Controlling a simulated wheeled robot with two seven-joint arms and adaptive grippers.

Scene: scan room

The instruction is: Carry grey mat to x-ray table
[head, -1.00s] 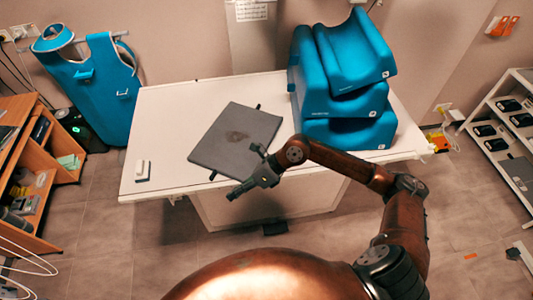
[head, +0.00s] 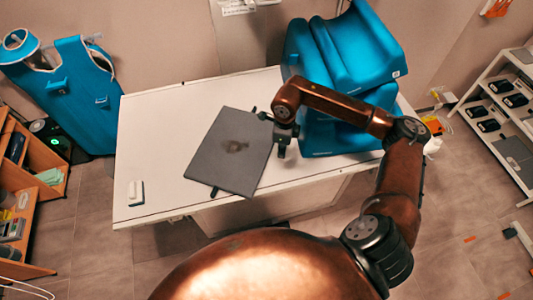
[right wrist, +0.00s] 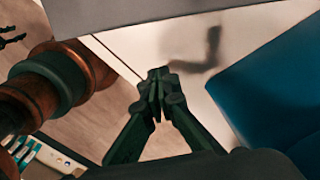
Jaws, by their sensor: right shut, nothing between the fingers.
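The grey mat (head: 215,165) lies flat on the white table (head: 160,130), with a dark patch on its top and small black tabs at two opposite edges. My right gripper (head: 281,150) is shut and empty, pointing down just right of the mat, between it and the blue cushions. In the right wrist view its fingertips (right wrist: 158,76) meet with nothing between them. A grey slab edge, likely the mat (right wrist: 180,14), crosses the top of that view. I cannot tell whether the gripper touches the mat. My left gripper is not seen.
Blue stacked cushions (head: 345,50) stand on the table close right of my right gripper. A small white item (head: 135,192) lies at the table's front left. Blue aprons (head: 65,90) hang at left. A shelf rack (head: 495,110) stands at right.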

